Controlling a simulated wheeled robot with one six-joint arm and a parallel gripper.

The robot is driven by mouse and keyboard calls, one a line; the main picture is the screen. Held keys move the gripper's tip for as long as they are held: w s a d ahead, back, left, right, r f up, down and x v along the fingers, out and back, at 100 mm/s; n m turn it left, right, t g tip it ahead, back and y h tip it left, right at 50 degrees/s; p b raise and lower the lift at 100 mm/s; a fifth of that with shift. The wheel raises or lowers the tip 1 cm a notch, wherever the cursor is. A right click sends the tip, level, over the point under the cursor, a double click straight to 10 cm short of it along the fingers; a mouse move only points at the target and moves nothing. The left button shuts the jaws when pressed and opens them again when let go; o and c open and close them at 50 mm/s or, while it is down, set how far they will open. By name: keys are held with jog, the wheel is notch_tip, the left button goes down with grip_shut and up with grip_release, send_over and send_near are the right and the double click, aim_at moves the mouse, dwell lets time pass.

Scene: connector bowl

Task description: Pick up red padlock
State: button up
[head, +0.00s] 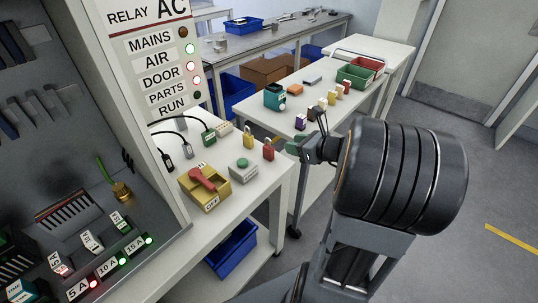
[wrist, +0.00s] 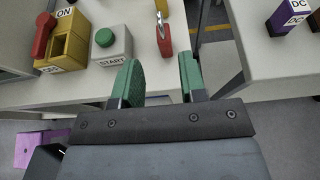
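The red padlock (head: 268,151) stands on the white table near its right edge. In the wrist view it shows at the top centre (wrist: 166,41), its metal shackle partly in sight. My gripper (wrist: 160,72) is open, its two green-padded fingers apart with nothing between them. The padlock lies beyond the fingertips, roughly in line with the gap. In the head view my gripper (head: 290,146) is just right of the padlock, by the table edge; its fingertips are partly hidden there.
A yellow padlock (head: 248,139) stands just behind the red one. A grey box with a green START button (head: 243,170) and a yellow box with a red switch handle (head: 204,186) are to the left. Another white table (head: 330,106) with small blocks stands across a gap.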

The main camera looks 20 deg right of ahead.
aim_at(268, 146)
jog(key=b+x, duration=0.1)
jog(key=x, duration=1.1)
jog(key=shift+f, duration=0.15)
jog(key=shift+c, duration=0.4)
grip_shut()
